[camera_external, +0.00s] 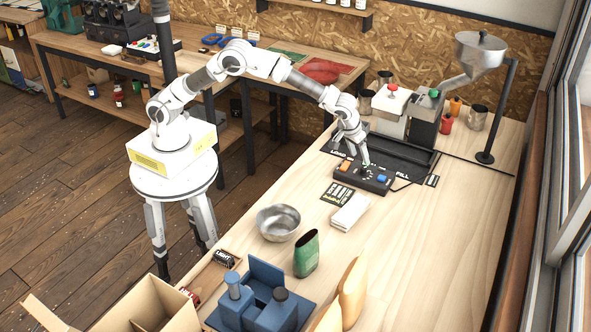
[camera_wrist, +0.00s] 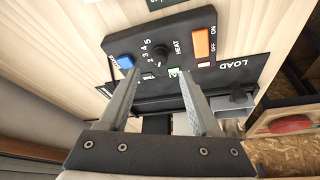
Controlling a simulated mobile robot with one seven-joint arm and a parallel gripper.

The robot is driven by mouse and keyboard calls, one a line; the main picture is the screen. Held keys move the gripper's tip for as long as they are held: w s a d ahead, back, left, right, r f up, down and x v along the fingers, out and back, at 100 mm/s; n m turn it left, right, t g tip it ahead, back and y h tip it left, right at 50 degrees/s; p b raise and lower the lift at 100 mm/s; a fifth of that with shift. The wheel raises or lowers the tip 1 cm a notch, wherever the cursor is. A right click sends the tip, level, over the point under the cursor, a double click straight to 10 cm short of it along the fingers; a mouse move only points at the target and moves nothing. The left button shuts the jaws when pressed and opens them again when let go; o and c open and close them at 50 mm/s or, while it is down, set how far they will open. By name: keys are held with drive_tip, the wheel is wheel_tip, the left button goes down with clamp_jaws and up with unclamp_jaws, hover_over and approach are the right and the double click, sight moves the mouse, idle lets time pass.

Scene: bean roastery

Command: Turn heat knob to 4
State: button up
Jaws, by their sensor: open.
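The black control box (camera_external: 376,186) sits on the workbench and also shows in the wrist view (camera_wrist: 180,25). Its black heat knob (camera_wrist: 160,54) is beside the word HEAT and a printed scale of numbers up to 5. I cannot clearly tell which number the knob points to. My gripper (camera_external: 363,161) is above the box, pointing down. In the wrist view my gripper (camera_wrist: 158,78) is open, with one finger on each side of the knob's line and nothing held. The fingertips look apart from the knob.
An orange on/off switch (camera_wrist: 205,43) and a blue button (camera_wrist: 125,61) flank the knob. A metal bowl (camera_external: 278,222), a green bag (camera_external: 306,254) and a white folded cloth (camera_external: 350,212) stand nearer the front. A hopper (camera_external: 480,55) rises behind.

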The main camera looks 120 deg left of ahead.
sight(364, 168)
drive_tip(key=x, duration=0.6)
drive_tip(key=shift+w+a+f, duration=0.1)
drive_tip(key=shift+a+f, duration=0.1)
drive_tip(key=shift+f, duration=0.15)
clamp_jaws()
